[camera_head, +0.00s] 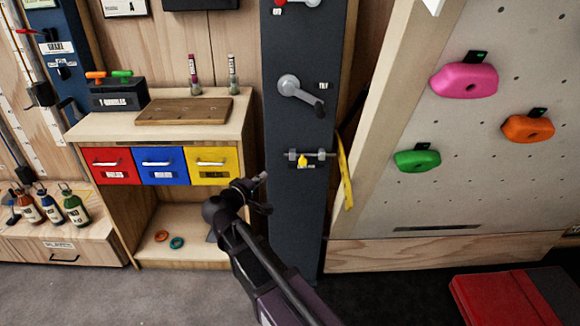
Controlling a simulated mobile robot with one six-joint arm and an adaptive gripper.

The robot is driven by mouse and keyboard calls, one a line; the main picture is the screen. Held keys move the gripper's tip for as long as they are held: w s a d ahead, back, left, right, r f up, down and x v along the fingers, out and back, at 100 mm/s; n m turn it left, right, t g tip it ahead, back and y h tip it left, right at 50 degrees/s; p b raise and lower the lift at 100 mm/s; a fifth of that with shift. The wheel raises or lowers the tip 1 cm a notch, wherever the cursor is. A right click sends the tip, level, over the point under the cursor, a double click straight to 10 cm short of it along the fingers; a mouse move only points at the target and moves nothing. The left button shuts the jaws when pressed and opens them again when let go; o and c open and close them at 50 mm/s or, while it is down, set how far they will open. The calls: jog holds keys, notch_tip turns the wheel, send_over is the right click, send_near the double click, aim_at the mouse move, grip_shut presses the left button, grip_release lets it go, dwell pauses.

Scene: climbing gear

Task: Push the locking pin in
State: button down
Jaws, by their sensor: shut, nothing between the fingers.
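A dark upright panel (296,215) stands at the middle. A horizontal metal pin in a bracket (318,154) is mounted on it, with a small yellow piece (302,161) at its left part. This looks like the locking pin; how deep it sits cannot be told from this distance. My gripper (264,188) is shut and empty, to the left of and below the pin, apart from it. My arm reaches up from the bottom of the picture and hides part of the panel's lower left edge.
A grey lever (297,90) is on the panel above the pin. A yellow strap (345,175) hangs just right of it. A wooden cabinet (185,255) with coloured drawers stands left. A climbing wall (470,205) stands right, with a red pad (497,302) on the floor.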

jog(key=shift+w+d, duration=0.1)
jog(key=s+d+b+x, duration=0.1)
jog(key=d+x, duration=0.1)
jog(key=x, duration=1)
jog(key=shift+d+f+b, duration=0.2)
jog(key=shift+d+b, duration=0.1)
jog(key=shift+b, duration=0.05)
jog(key=shift+s, duration=0.1)
dwell(0.3)
